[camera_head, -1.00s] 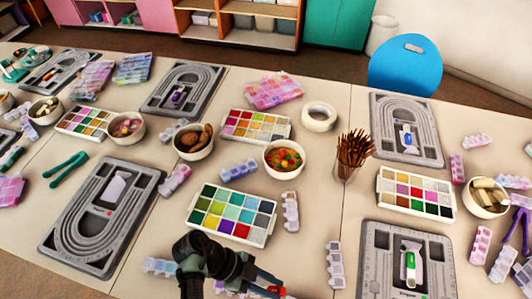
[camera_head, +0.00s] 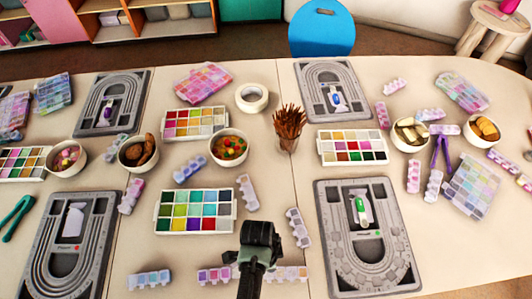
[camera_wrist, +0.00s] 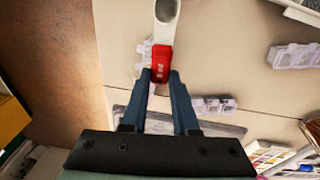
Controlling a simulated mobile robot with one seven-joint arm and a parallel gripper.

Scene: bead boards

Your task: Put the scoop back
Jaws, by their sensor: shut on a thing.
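In the wrist view, my gripper (camera_wrist: 160,76) is shut on the red handle of a scoop (camera_wrist: 161,55). Its pale grey-white bowl points away from me and is cut off by the top edge. In the head view my dark wrist is at the front middle, and the scoop is hidden behind it. The front-left grey bead board (camera_head: 98,240) has a pale scoop-shaped patch (camera_head: 73,222) with a small red mark below it, and no coloured handle lies there. The front-right board (camera_head: 330,215) holds a green-handled scoop (camera_head: 361,208) beside a green mark.
Back boards hold a purple scoop (camera_head: 107,109) and a blue one (camera_head: 337,101). A green-and-teal bead tray (camera_head: 160,226), a bowl of beads (camera_head: 229,147), a stick cup (camera_head: 288,143) and several small pill-type boxes (camera_head: 150,279) stand between the front boards. Small gaps of bare table remain.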

